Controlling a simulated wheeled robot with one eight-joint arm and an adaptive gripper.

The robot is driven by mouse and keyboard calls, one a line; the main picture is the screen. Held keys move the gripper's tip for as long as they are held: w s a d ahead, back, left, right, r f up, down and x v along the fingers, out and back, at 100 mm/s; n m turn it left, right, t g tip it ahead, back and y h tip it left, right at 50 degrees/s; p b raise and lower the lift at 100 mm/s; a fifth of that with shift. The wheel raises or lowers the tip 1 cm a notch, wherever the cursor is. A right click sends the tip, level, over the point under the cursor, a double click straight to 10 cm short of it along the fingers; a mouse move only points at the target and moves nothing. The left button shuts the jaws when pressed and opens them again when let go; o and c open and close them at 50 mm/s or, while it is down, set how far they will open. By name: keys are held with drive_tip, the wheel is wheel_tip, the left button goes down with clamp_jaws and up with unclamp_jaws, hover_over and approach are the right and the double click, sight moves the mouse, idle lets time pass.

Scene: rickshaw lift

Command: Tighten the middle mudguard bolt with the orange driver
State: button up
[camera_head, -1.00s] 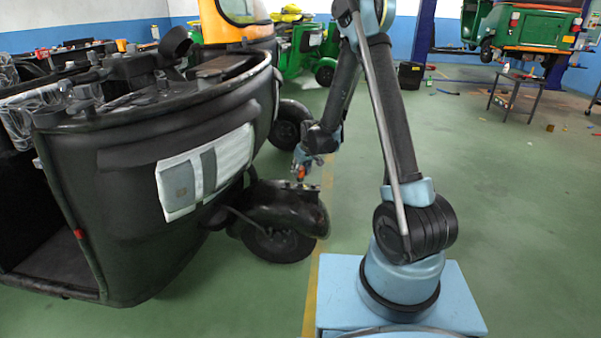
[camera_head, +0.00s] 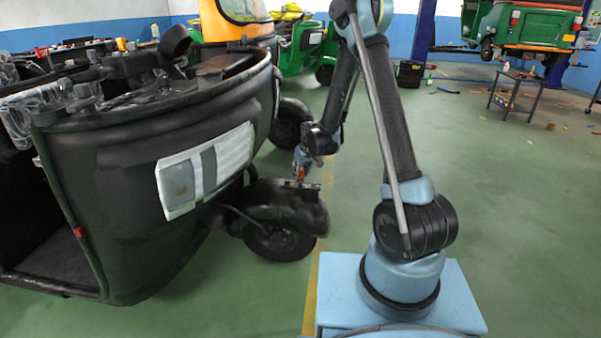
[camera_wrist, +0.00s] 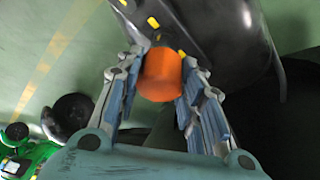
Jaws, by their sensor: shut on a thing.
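The orange driver (camera_wrist: 160,76) is between the blue-padded fingers of my gripper (camera_wrist: 160,66) in the wrist view. My gripper is shut on its handle. The driver's tip is hidden beyond the handle. The black mudguard (camera_wrist: 205,40) lies just past it, with small yellow-marked bolts (camera_wrist: 153,22) near the handle's far end. I cannot tell whether the driver touches the middle bolt. In the head view my gripper (camera_head: 302,161) is small, just above the front mudguard (camera_head: 285,200), and a little orange of the driver (camera_head: 301,173) shows.
The dark rickshaw body (camera_head: 150,190) fills the left, with a wheel (camera_head: 278,242) under the mudguard. Green and yellow rickshaws stand behind. A low table (camera_head: 515,90) is at the back right. The green floor to the right is largely clear.

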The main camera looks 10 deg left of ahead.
drive_tip(key=shift+f, duration=0.75)
drive_tip(key=shift+m, duration=0.3)
drive_tip(key=m+h, duration=0.1)
drive_tip(key=m, duration=0.2)
drive_tip(key=shift+a+t, duration=0.1)
drive_tip(key=shift+t, duration=0.2)
drive_tip(key=m+h, duration=0.2)
drive_tip(key=m, duration=0.2)
drive_tip(key=m+h, duration=0.1)
drive_tip(key=m, duration=0.3)
drive_tip(key=m+h, duration=0.1)
drive_tip(key=m, duration=0.1)
drive_tip(key=shift+d+m+g+h, duration=0.25)
drive_tip(key=shift+m+g+h, duration=0.05)
drive_tip(key=shift+g, duration=0.1)
drive_tip(key=shift+r, duration=0.9)
drive_tip(key=shift+a+r, duration=0.15)
drive_tip(key=shift+r, duration=0.5)
